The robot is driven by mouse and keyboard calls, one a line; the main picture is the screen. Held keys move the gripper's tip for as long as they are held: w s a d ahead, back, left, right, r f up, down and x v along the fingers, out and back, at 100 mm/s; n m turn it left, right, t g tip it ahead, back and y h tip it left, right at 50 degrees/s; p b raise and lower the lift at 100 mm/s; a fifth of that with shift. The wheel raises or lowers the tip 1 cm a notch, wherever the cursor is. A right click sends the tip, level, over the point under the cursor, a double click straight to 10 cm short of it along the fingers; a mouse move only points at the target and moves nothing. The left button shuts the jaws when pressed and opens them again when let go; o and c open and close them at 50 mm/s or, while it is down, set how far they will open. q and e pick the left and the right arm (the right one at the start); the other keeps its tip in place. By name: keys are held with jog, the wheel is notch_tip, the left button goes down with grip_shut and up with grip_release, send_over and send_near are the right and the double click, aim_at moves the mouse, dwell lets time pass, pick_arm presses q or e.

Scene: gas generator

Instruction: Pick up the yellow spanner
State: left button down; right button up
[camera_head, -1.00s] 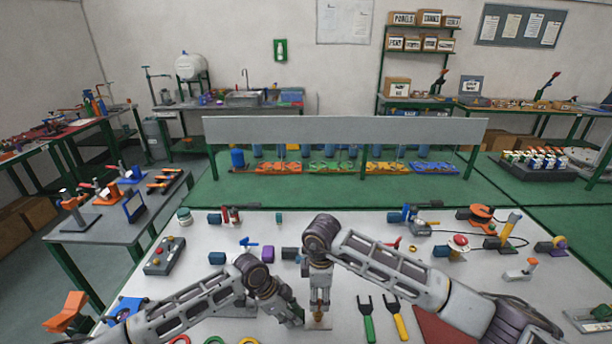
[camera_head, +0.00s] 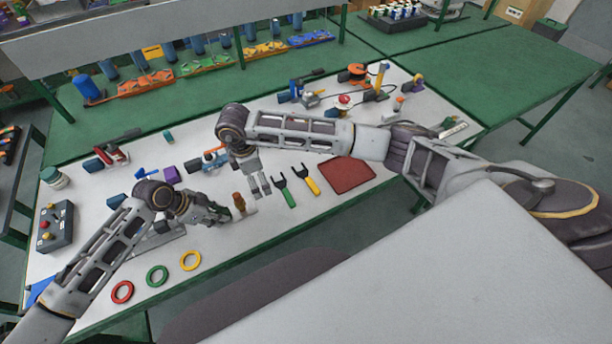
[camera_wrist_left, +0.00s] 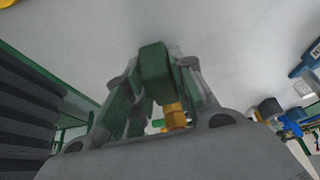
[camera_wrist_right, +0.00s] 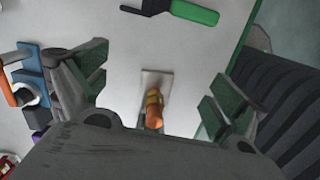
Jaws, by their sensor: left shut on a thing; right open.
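The yellow spanner (camera_head: 312,186) lies on the white table with its dark forked end pointing away, beside a green spanner (camera_head: 290,198). My right gripper (camera_head: 261,189) is open and empty, left of both spanners. The green spanner also shows at the top of the right wrist view (camera_wrist_right: 195,12); the yellow one does not show there. My left gripper (camera_head: 229,214) is shut on a small brass and orange piece (camera_head: 239,201) with a flat pale plate. In the left wrist view the brass part (camera_wrist_left: 175,116) shows at the fingers. In the right wrist view the piece (camera_wrist_right: 154,105) appears between my open fingers.
A dark red mat (camera_head: 348,175) lies right of the spanners. Red, green and yellow rings (camera_head: 190,260) lie at the front left. A control box (camera_head: 55,227) stands at the left, and several tools and parts line the back. Bare table lies in front of the spanners.

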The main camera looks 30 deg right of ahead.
jog(key=s+d+r+n+h, duration=0.1)
jog(key=s+d+r+h, duration=0.1)
jog(key=d, duration=0.9)
jog(key=shift+s+h, duration=0.75)
jog(key=shift+h, duration=0.05)
jog(key=shift+d+f, duration=0.1)
jog(key=shift+f, duration=0.05)
send_over(310, 187)
jog(key=a, duration=0.3)
jog(key=f, duration=0.6)
jog(key=shift+w+d, duration=0.25)
jog(key=shift+w, duration=0.15)
jog(key=shift+f, duration=0.1)
jog(key=shift+s+x, duration=0.15)
jog(key=shift+x, duration=0.8)
jog(key=shift+s+x, duration=0.1)
jog(key=shift+x, duration=1.55)
